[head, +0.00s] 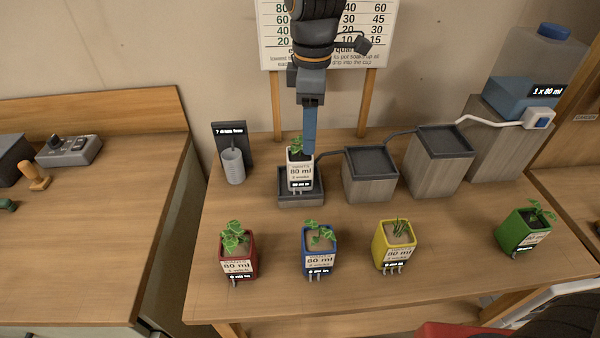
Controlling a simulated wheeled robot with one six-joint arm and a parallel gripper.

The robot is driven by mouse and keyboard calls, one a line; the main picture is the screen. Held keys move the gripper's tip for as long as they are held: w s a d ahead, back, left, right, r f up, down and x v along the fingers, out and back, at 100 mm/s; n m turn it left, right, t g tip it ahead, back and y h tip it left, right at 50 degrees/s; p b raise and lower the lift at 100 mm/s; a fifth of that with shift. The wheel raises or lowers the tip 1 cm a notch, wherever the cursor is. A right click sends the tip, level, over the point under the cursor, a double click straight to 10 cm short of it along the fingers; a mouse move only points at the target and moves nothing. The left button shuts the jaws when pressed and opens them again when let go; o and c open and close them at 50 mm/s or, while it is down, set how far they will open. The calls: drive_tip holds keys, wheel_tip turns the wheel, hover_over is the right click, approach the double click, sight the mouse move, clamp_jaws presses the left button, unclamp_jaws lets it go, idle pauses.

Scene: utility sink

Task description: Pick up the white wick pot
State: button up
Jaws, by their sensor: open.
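The white wick pot (300,176) stands upright on a small dark square tray (287,199) at the middle of the table. It has a small green plant, a label reading 80 ml and wicks at its base. My gripper (308,148) points straight down from above, with its blue finger reaching the pot's upper right edge beside the plant. The gripper is open, seen edge-on, so only one finger shows clearly. Whether it touches the pot cannot be told.
Red (238,255), blue (319,251), yellow (394,245) and green (523,230) pots stand along the front. Grey-topped blocks (370,175) (441,160) rise to the right, linked by tubing to a water tank (529,75). A measuring cup (232,166) stands left. A sign (276,40) stands behind.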

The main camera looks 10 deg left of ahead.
sight(298, 153)
drive_tip(key=shift+a+n, duration=0.6)
drive_tip(key=shift+a, duration=0.45)
drive_tip(key=shift+s+a+f, duration=0.15)
drive_tip(key=shift+a+f, duration=0.05)
drive_tip(key=shift+a, duration=0.05)
drive_tip(key=shift+n, duration=0.3)
wheel_tip(298, 153, down, 6)
drive_tip(key=shift+f+p, duration=0.1)
drive_tip(key=shift+p, duration=0.85)
drive_tip(key=shift+d+f+p, duration=0.15)
drive_tip(key=shift+f+p, duration=0.45)
drive_tip(key=shift+f, duration=0.75)
drive_tip(key=shift+d+f+p, duration=0.1)
drive_tip(key=shift+f+p, duration=0.5)
drive_tip(key=shift+f, duration=0.75)
drive_tip(key=shift+c, duration=0.3)
drive_tip(key=c, duration=0.9)
